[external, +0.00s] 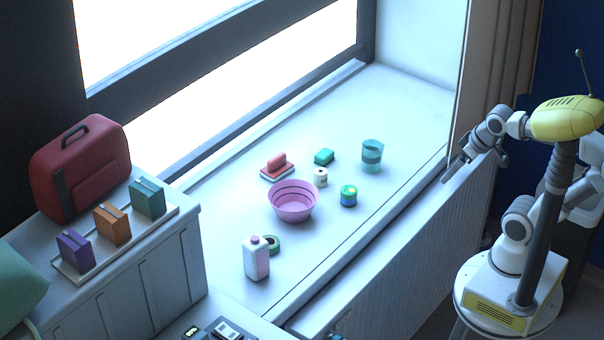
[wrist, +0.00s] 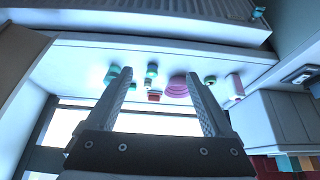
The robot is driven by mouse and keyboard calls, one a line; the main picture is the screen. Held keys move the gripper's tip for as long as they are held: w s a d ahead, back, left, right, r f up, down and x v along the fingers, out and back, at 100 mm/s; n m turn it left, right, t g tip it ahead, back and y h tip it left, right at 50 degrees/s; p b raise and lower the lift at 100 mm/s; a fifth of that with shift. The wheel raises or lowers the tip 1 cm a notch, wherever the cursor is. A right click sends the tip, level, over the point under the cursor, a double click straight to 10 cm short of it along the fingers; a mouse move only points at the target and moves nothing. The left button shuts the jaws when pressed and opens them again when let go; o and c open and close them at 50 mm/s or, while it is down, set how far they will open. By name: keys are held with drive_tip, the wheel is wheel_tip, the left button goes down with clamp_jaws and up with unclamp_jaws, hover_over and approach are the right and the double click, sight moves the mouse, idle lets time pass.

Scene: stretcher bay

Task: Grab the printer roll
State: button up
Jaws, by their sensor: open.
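The likely printer roll (external: 320,178) is a small white cylinder with a dark hole in its top. It stands upright on the window sill (external: 400,105), behind the pink bowl (external: 293,204) and left of a blue-green jar (external: 348,196). In the wrist view the roll is too small to make out surely. My gripper (external: 452,170) is open and empty at the right, by the sill's front edge, well apart from the roll. In the wrist view its two fingers (wrist: 158,78) frame the distant items.
Near the roll are a green block (external: 324,156), a red item on a pad (external: 277,166) and a teal cup (external: 372,156). A white bottle (external: 256,259) and green ring (external: 272,244) stand nearer. A cabinet at left holds a red case (external: 82,170). The sill's right end is clear.

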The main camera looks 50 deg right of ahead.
drive_tip(key=w+d+f+n+g+h, duration=0.2)
drive_tip(key=w+d+f+n+h, duration=0.25)
drive_tip(key=w+d, duration=0.3)
drive_tip(key=n+t+h+b, duration=0.3)
drive_tip(key=n+t, duration=0.5)
drive_tip(key=n, duration=1.7)
approach(323, 176)
drive_tip(key=x, duration=0.8)
drive_tip(key=shift+w+d+f, duration=0.2)
drive_tip(key=shift+x, duration=3.2)
drive_tip(key=shift+r, duration=0.1)
